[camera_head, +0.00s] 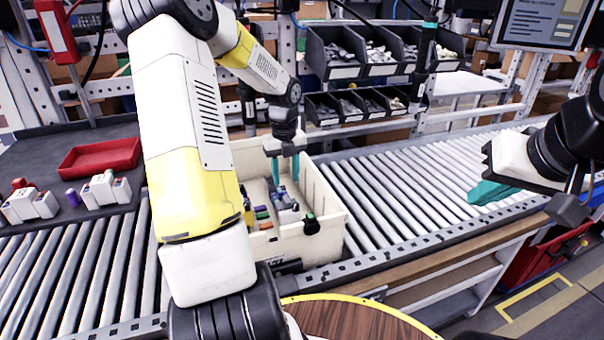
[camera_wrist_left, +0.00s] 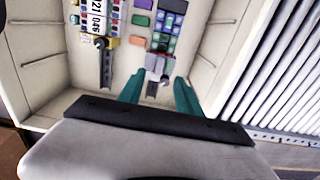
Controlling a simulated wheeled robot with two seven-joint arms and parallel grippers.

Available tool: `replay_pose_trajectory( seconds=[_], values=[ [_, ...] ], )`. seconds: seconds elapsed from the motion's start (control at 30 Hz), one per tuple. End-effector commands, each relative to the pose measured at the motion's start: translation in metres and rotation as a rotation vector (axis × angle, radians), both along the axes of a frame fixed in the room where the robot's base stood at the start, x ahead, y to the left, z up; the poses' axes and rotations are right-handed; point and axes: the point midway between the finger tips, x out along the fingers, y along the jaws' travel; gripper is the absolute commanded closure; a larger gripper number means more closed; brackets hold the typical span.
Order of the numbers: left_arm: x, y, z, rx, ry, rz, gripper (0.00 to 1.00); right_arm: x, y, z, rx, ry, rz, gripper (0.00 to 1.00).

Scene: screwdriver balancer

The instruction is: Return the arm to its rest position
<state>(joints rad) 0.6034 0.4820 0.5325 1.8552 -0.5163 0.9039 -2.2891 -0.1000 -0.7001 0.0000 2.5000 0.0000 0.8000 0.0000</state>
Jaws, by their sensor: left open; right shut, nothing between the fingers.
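My left arm comes in from the left and reaches over the cream crate (camera_head: 325,215) on the roller conveyor. My left gripper (camera_head: 284,180) points down into the crate, its two teal fingers apart. In the left wrist view the left gripper (camera_wrist_left: 160,92) is open, with a small grey part (camera_wrist_left: 158,66) just beyond its fingertips. I cannot tell whether the fingers touch it. My right gripper (camera_head: 492,192) is at the right, above the conveyor, with its teal fingers together and nothing held.
A red tray (camera_head: 100,157) and white-and-grey devices (camera_head: 105,190) sit at the left. Dark bins (camera_head: 340,55) hang on the rack behind. The conveyor rollers (camera_head: 400,185) right of the crate are clear.

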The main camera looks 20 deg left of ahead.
Motion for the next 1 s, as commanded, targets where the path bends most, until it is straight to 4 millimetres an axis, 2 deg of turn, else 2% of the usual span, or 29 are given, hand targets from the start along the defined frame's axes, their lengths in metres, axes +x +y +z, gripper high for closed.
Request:
replay_pose_trajectory(
  seconds=[0.43,0.57,0.67,0.77,1.0],
  values=[
    [0.000,0.000,0.002,0.001,0.000,0.004,0.59,0.000,0.000,0.000,0.000,0.000,0.000,1.00],
    [-0.007,-0.007,0.018,0.018,-0.016,0.089,0.59,0.000,0.000,0.000,0.000,0.000,0.000,1.00],
    [-0.020,-0.019,0.045,0.037,-0.052,0.260,0.59,0.000,0.000,0.000,0.000,0.000,0.000,1.00],
    [-0.040,-0.034,0.077,0.040,-0.108,0.502,0.59,0.000,0.000,0.000,0.000,0.000,0.000,1.00],
    [-0.102,-0.070,0.143,-0.080,-0.242,1.143,0.59,0.000,0.000,0.000,0.000,0.000,0.000,1.00]
  ],
)
